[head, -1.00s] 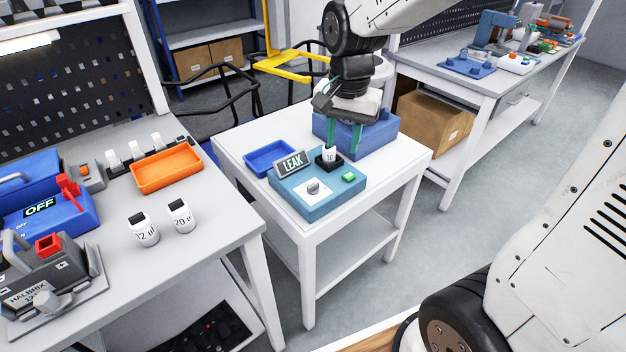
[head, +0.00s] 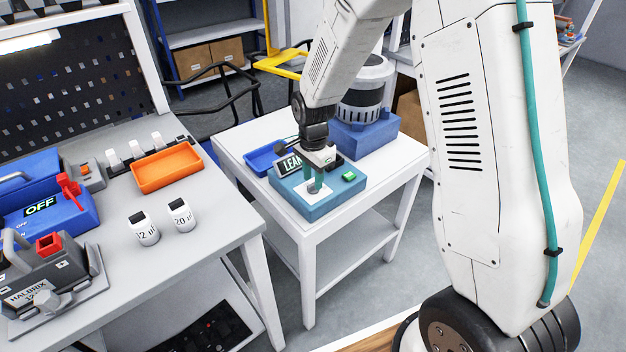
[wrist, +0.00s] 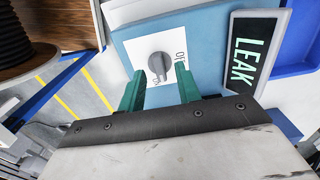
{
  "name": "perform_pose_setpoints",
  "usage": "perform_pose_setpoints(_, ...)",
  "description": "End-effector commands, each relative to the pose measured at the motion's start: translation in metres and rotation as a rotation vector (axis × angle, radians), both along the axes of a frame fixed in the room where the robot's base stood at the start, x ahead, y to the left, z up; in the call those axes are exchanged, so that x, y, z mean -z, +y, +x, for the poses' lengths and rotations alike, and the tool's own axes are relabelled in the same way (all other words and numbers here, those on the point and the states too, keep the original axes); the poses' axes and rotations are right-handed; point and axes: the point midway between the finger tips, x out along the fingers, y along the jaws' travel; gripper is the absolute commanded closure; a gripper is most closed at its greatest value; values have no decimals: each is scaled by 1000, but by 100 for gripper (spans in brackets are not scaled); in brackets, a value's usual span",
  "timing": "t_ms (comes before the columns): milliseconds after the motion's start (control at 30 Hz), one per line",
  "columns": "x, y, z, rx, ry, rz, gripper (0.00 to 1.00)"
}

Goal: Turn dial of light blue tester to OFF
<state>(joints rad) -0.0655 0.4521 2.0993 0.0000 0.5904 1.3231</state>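The light blue tester (head: 326,205) stands on the small white table, and its display (wrist: 248,52) reads LEAK. Its grey dial (wrist: 158,64) sits on a white plate (wrist: 150,50) with partly hidden lettering beside it. My gripper (head: 314,187) is over the tester's front face, above the dial. In the wrist view its two green fingers (wrist: 160,88) are spread apart, with the dial between and just beyond their tips. The fingers do not appear to touch the dial. A green button (head: 349,177) is on the tester's right side.
A blue tray (head: 262,158) lies behind the tester, and a larger blue unit (head: 362,138) stands behind it on the right. The grey workbench (head: 190,240) on the left holds an orange tray (head: 166,168) and two white capacitors (head: 181,215).

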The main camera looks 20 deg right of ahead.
Motion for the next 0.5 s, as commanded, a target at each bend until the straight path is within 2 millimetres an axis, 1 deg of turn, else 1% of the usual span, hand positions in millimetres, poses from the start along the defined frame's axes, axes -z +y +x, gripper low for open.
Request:
perform_pose_setpoints(33,6,0,0,0,2,-1,66)
perform_pose_setpoints(133,13,0,0,0,1,0,66)
perform_pose_setpoints(433,15,0,0,-1,-1,0,66)
perform_pose_setpoints(467,15,0,0,-1,-1,0,75)
perform_pose_setpoints(500,15,0,0,-1,-1,0,86)
